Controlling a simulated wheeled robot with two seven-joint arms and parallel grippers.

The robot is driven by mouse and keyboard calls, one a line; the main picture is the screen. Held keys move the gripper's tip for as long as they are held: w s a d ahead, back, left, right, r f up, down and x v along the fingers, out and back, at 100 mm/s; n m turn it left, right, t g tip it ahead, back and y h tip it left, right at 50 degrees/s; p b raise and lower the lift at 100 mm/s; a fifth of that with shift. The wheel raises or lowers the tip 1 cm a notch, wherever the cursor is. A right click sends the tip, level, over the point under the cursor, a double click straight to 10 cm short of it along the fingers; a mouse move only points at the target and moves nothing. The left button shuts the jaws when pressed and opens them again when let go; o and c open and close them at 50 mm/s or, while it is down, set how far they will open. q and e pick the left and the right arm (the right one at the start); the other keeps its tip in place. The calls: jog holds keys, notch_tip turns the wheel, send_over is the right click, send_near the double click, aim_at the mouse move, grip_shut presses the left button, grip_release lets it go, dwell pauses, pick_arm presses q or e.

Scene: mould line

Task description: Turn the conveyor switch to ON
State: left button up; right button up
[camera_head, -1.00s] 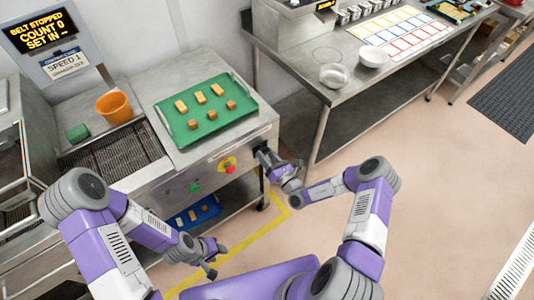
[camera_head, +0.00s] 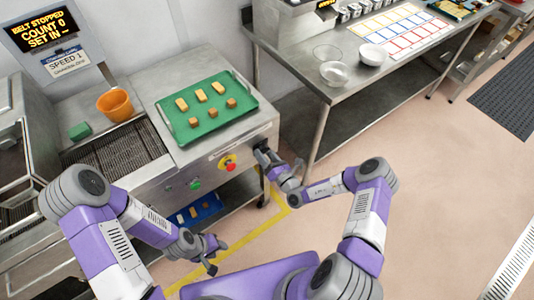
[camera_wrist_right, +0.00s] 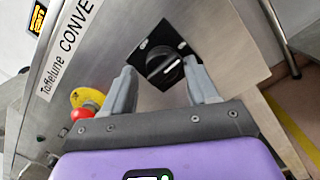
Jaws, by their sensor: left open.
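The conveyor switch (camera_wrist_right: 165,65) is a black rotary knob on a dark square plate, on the steel front panel of the conveyor machine. In the right wrist view it lies just beyond and between the fingertips of my right gripper (camera_wrist_right: 160,80), which is open with nothing between its fingers. In the head view my right gripper (camera_head: 262,156) is at the panel's right end and hides the switch. My left gripper (camera_head: 213,262) is open and empty, low in front of the machine. The display (camera_head: 40,30) reads "BELT STOPPED, COUNT 0".
A red emergency button on yellow (camera_head: 228,163) and a green button (camera_head: 195,184) sit left of the switch. A green tray (camera_head: 207,128) with several blocks lies on top. An orange bucket (camera_head: 115,105) stands by the belt (camera_head: 122,152). A steel table (camera_head: 300,55) is at right.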

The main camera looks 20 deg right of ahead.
jog(key=shift+o, duration=0.3)
jog(key=shift+w+d, duration=0.1)
jog(key=shift+d, duration=0.1)
jog(key=p+v, duration=0.1)
jog(key=v, duration=0.6)
jog(key=shift+s, duration=0.3)
